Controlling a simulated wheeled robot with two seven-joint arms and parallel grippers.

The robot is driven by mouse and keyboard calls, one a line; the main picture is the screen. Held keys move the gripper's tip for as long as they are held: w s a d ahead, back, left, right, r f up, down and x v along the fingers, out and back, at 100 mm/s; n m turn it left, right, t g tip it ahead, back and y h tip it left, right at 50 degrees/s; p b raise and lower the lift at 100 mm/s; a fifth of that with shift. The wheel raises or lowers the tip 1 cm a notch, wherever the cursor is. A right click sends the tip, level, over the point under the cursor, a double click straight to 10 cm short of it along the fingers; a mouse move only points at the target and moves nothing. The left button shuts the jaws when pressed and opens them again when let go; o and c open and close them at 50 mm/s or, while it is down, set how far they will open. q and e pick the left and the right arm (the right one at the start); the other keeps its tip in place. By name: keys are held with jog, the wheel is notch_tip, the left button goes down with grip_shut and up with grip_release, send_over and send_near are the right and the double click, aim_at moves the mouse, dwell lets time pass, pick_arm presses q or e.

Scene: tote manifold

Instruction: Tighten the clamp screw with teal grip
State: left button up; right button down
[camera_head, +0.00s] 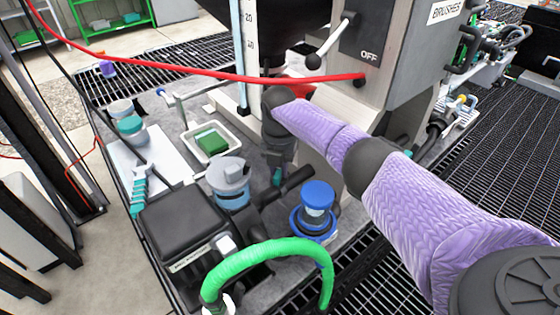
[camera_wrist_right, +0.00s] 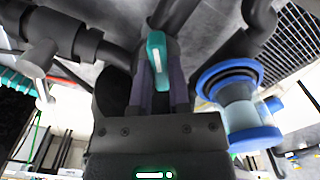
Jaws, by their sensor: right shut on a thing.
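My right arm comes in from the right in the head view and reaches down in front of the grey machine. My right gripper (camera_head: 279,160) points down there, its fingers mostly hidden. In the right wrist view my right gripper (camera_wrist_right: 162,82) is shut on the teal grip (camera_wrist_right: 156,52), which stands up between its fingers. A bit of the teal grip (camera_head: 277,176) also shows below the gripper in the head view. The rest of the clamp screw is hidden behind the gripper and dark pipework. My left gripper is not in view.
A blue-capped fitting (camera_head: 317,200) stands close to the right gripper, as does a grey-lidded blue jar (camera_head: 230,178). A green hose (camera_head: 270,250) arches in front. A red hose (camera_head: 190,69) crosses above. A white tray (camera_head: 194,131) holds a green block.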

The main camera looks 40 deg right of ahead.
jog(key=m+p, duration=0.1)
jog(key=m, duration=0.1)
jog(key=shift+r+m, duration=0.1)
jog(key=shift+m, duration=0.3)
jog(key=m+p, duration=0.1)
jog(key=m, duration=0.2)
jog(key=shift+m, duration=0.3)
jog(key=m+p, duration=0.1)
jog(key=m, duration=1.1)
jog(key=shift+m+p, duration=0.3)
jog(key=shift+p, duration=0.1)
jog(key=m, duration=0.4)
jog(key=shift+m, duration=0.3)
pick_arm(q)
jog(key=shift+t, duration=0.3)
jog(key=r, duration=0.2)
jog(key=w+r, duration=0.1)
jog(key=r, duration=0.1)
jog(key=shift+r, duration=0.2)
pick_arm(e)
jog(key=shift+m, duration=0.6)
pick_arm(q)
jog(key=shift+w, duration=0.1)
pick_arm(e)
jog(key=shift+m, duration=0.3)
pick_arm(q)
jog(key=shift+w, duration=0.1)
